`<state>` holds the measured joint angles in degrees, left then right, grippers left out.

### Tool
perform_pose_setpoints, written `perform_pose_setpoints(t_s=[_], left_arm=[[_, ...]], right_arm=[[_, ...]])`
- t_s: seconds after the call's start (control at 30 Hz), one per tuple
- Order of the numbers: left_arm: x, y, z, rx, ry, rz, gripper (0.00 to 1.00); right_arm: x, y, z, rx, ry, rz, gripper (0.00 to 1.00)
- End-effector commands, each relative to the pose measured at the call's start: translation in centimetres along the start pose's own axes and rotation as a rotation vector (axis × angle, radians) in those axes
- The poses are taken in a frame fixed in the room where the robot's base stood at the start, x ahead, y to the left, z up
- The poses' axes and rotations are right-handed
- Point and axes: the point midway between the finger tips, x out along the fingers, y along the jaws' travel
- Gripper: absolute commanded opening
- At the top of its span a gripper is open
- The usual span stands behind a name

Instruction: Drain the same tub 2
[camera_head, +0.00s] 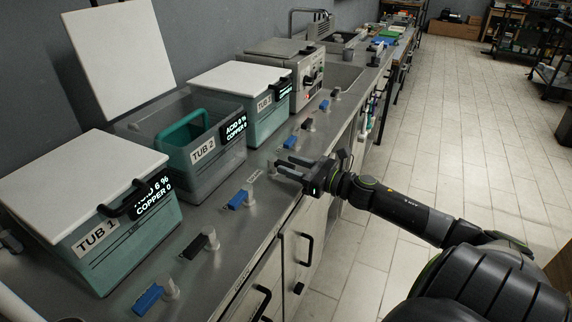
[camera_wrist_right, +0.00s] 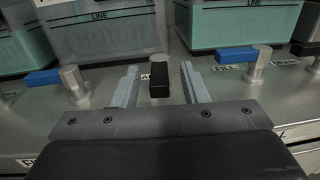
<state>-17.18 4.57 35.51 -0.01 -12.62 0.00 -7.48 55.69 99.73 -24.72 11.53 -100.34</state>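Tub 2 (camera_head: 203,160) is the grey, see-through tub with its white lid (camera_head: 118,52) raised at the back. A teal piece (camera_head: 184,128) shows inside it. Its display (camera_head: 235,128) reads acid 0 %, copper 0. Tub 2 also shows in the right wrist view (camera_wrist_right: 105,38). A blue valve handle (camera_head: 237,200) stands on the counter in front of it. My right gripper (camera_head: 283,167) is open at the counter's front edge. In the right wrist view a black valve handle (camera_wrist_right: 159,90) lies between its two fingers, with gaps on both sides. My left gripper is out of view.
Closed tub 1 (camera_head: 100,246) stands nearest and closed tub 3 (camera_head: 268,120) beyond tub 2. More blue and black valve handles (camera_head: 195,246) line the counter (camera_head: 225,225). A grey machine (camera_head: 300,75) stands further back. The tiled floor to the right is clear.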

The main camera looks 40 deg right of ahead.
Motion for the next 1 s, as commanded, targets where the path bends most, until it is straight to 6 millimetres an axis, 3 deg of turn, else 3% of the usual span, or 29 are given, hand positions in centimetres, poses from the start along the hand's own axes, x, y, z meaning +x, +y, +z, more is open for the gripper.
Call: perform_pose_setpoints(t_s=[0.4, 0.8, 1.0], left_arm=[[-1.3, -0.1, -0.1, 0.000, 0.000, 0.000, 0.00], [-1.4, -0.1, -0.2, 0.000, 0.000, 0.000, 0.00], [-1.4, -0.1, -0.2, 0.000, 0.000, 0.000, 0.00]], right_arm=[[1.9, 0.1, 0.0, 0.002, 0.003, 0.001, 0.40], [2.1, 0.1, -0.1, 0.002, 0.005, 0.001, 0.40], [2.1, 0.1, -0.1, 0.002, 0.005, 0.001, 0.16]])
